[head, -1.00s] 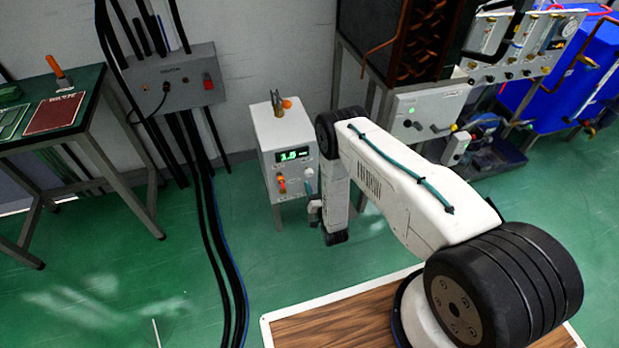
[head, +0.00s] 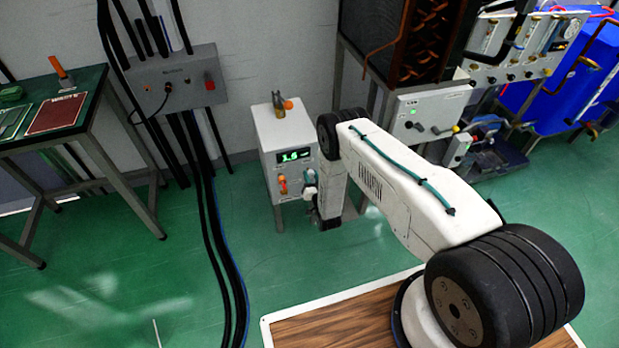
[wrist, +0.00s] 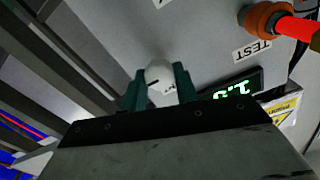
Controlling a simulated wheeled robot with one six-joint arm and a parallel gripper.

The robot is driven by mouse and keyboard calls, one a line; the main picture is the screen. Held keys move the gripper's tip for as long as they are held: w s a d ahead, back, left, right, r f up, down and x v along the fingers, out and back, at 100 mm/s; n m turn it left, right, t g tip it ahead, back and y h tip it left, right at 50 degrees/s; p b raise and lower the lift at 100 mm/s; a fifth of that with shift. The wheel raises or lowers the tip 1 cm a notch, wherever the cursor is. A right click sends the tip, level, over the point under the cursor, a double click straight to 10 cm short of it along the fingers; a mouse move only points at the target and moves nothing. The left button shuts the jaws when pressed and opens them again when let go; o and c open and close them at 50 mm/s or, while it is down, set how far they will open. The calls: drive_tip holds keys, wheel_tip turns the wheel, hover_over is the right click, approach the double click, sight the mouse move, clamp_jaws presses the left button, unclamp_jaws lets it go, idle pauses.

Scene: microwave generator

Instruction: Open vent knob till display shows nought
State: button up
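The vent knob (wrist: 160,82) is round and white with a dark mark, on the front of a pale generator box. My gripper (wrist: 160,88) has its two green fingers on either side of the knob, and they appear to touch it. In the head view my gripper (head: 310,180) is at the lower right of the box's front, largely covering the knob. The green-lit display (head: 293,156) reads about 1.6. It shows upside down and partly hidden in the wrist view (wrist: 236,90).
The pale box (head: 277,130) carries a metal fitting with an orange ball on top. Black cables hang at left. A grey cabinet (head: 428,110) stands close to the right.

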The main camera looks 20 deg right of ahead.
drive_tip(key=shift+a, duration=0.15)
drive_tip(key=shift+n, duration=0.4)
drive_tip(key=n, duration=0.2)
drive_tip(key=shift+n, duration=0.3)
drive_tip(key=n, duration=0.4)
drive_tip(key=shift+n, duration=0.3)
drive_tip(key=n, duration=0.4)
drive_tip(key=shift+n, duration=1.8)
drive_tip(key=shift+f, duration=0.1)
